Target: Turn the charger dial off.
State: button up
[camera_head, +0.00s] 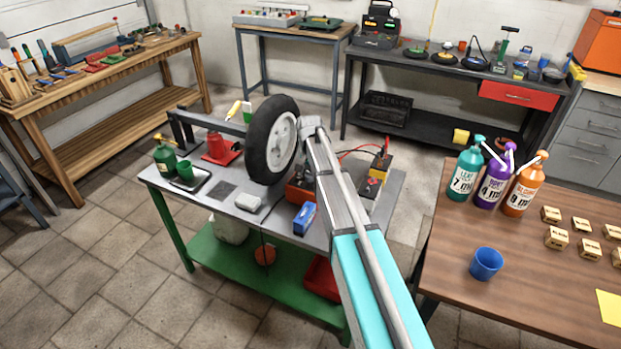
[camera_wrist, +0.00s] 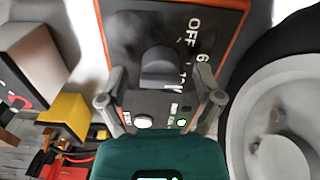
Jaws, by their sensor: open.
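The charger (camera_wrist: 135,28) fills the top middle of the wrist view, with a dark face and an orange rim. Its dark dial (camera_wrist: 160,66) lies between my fingertips. "OFF" is printed above and to the right of the dial, with "6" and partly hidden "12" lettering beside it. I cannot tell which mark the dial points at. A green light (camera_wrist: 183,122) glows below the dial, beside a white round button (camera_wrist: 143,121). My gripper (camera_wrist: 160,75) is open, with one finger on each side of the dial; contact is not clear. In the head view, my arm partly hides the red-orange charger (camera_head: 299,193).
A wheel (camera_head: 273,140) stands close beside the charger. A battery (camera_head: 373,180) with red and yellow parts and cables is on its other side. A blue box (camera_head: 304,218) lies in front. Bottles and a blue cup (camera_head: 486,263) are on the right table.

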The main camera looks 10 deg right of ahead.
jog(key=shift+f, duration=0.15)
jog(key=c, duration=1.1)
jog(key=shift+d, duration=0.1)
jog(key=shift+c, duration=0.3)
jog(key=shift+n, duration=0.4)
jog(key=n, duration=1.1)
